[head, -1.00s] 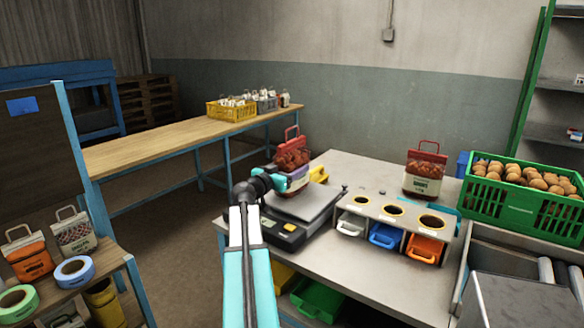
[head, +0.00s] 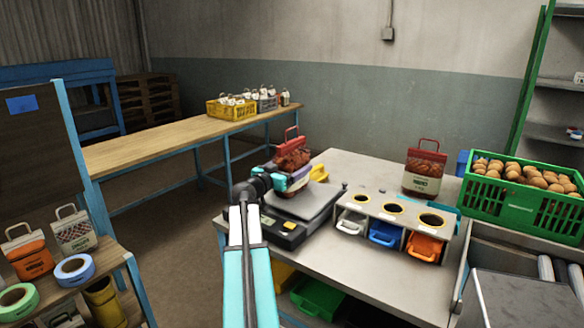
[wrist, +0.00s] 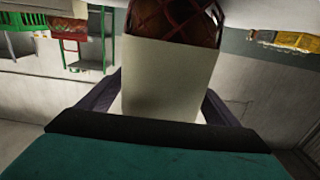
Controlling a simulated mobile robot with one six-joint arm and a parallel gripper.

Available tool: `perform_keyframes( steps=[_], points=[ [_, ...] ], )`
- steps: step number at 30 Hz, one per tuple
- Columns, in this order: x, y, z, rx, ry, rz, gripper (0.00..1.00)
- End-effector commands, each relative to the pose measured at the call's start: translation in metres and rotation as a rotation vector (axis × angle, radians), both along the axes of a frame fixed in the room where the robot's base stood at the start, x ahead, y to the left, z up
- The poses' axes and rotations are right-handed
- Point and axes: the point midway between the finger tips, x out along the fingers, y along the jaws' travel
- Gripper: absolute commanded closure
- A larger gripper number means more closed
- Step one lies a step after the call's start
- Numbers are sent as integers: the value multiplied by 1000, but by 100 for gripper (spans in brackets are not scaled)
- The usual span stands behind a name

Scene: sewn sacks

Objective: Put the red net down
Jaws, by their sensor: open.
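A red net sack (head: 292,155) with a red handle and a pale label stands at the weighing scale (head: 312,204) on the grey table, leaning slightly. My gripper (head: 289,181) is open, with its fingers around the lower part of this sack. In the wrist view, the red net (wrist: 172,22) and its blank pale panel fill the space between my open fingers (wrist: 160,100). I cannot tell whether a finger touches it, and its base is hidden. A second red net sack (head: 424,172) stands upright at the back right of the table.
A holder with three round openings and white, blue and orange bins (head: 390,222) stands right of the scale. A green crate of brown produce (head: 520,208) is at the right. A yellow object (head: 319,173) lies behind the scale. A wooden bench (head: 165,140) with a yellow crate is behind.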

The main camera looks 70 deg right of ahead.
Motion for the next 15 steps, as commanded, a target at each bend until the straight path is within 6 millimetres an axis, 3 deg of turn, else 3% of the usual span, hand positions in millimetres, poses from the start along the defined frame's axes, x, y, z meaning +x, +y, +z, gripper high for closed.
perform_keyframes(
  steps=[7,15],
  points=[
    [0,1,2,0,0,0,16],
    [7,31,0,-1,0,1,16]
  ],
)
